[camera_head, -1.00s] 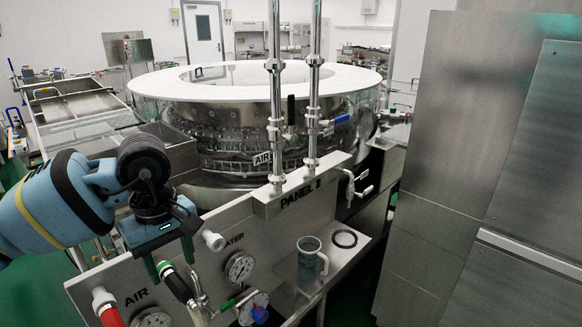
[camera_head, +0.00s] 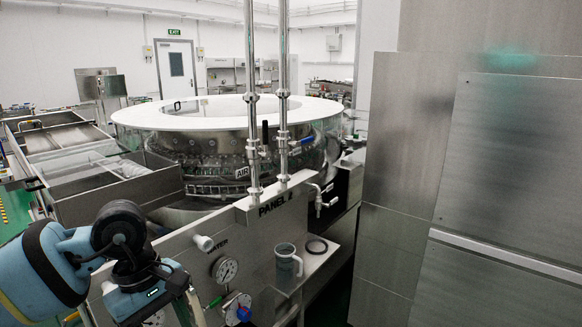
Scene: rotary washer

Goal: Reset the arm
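My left arm, blue and black, comes in at the lower left. Its gripper (camera_head: 164,306) points down in front of the left part of the steel panel (camera_head: 262,243) marked PANEL 2. One finger shows at the right side of the gripper body; the tips are at or below the picture's bottom edge. Nothing is visibly held. My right arm and gripper are not in view.
A round washer (camera_head: 232,110) with a white top stands behind the panel. Tall steel cabinets (camera_head: 400,170) fill the right.

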